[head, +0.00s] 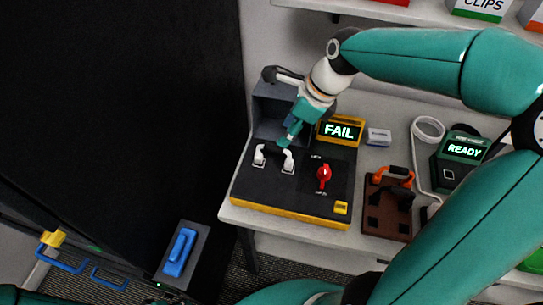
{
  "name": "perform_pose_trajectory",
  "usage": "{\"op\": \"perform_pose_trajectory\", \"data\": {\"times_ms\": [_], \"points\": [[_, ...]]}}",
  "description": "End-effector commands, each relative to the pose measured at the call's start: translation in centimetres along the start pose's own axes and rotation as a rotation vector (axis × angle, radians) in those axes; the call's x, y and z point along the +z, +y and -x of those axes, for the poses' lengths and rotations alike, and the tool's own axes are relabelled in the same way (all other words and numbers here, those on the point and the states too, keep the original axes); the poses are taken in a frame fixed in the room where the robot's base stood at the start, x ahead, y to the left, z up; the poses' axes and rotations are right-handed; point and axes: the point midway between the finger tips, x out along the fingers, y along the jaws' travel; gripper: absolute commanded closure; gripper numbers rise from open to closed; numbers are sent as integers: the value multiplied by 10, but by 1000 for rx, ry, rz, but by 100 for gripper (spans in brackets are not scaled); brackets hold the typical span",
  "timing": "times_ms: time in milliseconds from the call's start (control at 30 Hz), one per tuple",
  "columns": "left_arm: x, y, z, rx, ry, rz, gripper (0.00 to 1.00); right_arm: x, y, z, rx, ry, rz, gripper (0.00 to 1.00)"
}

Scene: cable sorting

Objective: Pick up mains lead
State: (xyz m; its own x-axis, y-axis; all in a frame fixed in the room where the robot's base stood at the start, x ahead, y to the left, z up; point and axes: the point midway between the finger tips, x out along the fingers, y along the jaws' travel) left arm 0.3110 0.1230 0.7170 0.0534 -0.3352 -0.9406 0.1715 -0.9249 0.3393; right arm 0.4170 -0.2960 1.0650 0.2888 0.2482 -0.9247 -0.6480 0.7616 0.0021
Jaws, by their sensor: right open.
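No lead is labelled. My right arm reaches over the bench from the right. Its gripper (274,159) points down at the left part of the black and yellow tester (325,205), left of the red knob. The jaws are open, with two pale tips apart and nothing seen between them. My left gripper is out of view.
The yellow FAIL display (340,131), a small white box (378,137), a brown holder (382,222) with orange and black handles, and the READY unit (462,149) crowd the bench. A shelf is above.

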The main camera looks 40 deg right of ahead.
Motion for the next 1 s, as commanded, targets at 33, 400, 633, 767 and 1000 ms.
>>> {"op": "perform_pose_trajectory", "data": {"times_ms": [33,400,633,767,1000], "points": [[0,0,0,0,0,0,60,0,1,-11,5,3,1,52],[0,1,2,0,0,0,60,2,0,-42,3,2,3,52],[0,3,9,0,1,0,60,3,-2,-74,5,3,3,52],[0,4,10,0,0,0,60,3,-2,-86,3,1,3,52],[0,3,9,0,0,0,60,3,-2,-89,0,-1,4,52]]}}
